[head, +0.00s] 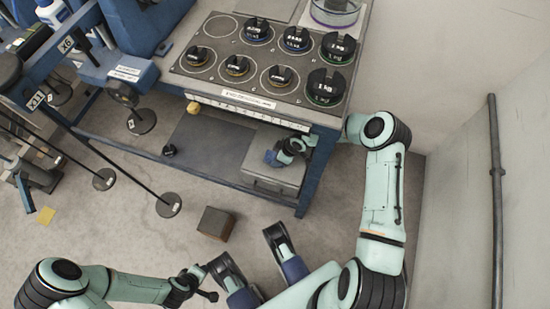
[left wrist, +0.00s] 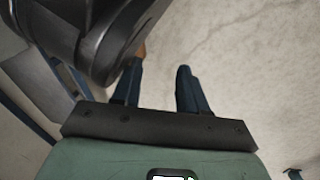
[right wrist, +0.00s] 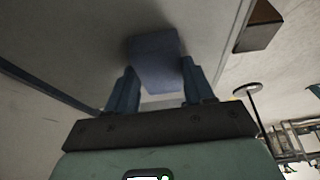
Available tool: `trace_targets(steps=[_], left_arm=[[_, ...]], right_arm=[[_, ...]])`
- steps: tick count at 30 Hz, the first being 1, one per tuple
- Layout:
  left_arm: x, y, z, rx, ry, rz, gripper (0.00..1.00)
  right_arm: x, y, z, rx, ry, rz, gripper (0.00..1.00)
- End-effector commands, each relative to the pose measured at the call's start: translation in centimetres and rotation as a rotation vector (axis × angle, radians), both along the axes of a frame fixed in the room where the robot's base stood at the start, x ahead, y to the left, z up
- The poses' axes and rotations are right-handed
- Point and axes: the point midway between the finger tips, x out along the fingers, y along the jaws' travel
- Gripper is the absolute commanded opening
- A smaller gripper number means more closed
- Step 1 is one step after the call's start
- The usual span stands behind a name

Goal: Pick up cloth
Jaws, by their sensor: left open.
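The blue cloth (head: 271,158) is a small folded piece on the grey surface (head: 262,183) at the end of the blue-framed bench. In the right wrist view the cloth (right wrist: 156,65) shows between and just beyond the fingertips. My right gripper (right wrist: 158,75) is open, with one finger at each side of the cloth; I cannot tell whether they touch it. In the head view my right gripper (head: 281,152) partly hides the cloth. My left gripper (left wrist: 160,75) is open and empty above the floor. It is low in the head view (head: 212,296).
Black round weights (head: 325,87) stand on the bench top (head: 215,70) above the grey surface. A brown block (head: 216,223) lies on the floor. Thin rods with discs (head: 168,205) reach out at the left. A wall with a pipe (head: 495,200) is at the right.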

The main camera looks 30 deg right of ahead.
Motion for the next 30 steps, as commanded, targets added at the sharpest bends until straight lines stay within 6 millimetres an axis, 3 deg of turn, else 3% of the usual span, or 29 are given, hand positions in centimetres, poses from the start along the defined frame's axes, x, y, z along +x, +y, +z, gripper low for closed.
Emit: trace_targets(steps=[13,21,26,30], left_arm=[[0.4,0.0,0.4,0.0,-0.012,-0.001,0.43],[2.5,-0.3,2.6,0.005,-0.086,-0.004,0.43],[4.0,-0.6,4.0,0.007,-0.135,-0.006,0.43],[2.8,-1.3,4.9,-0.011,-0.106,-0.019,0.43]], right_arm=[[0.0,0.0,0.5,-0.001,-0.001,0.001,0.22],[0.1,-0.1,3.8,-0.002,-0.003,0.001,0.22],[-2.6,-2.2,3.7,-0.001,0.004,-0.004,0.22],[-5.6,-4.8,3.7,0.0,0.004,-0.008,0.22]])
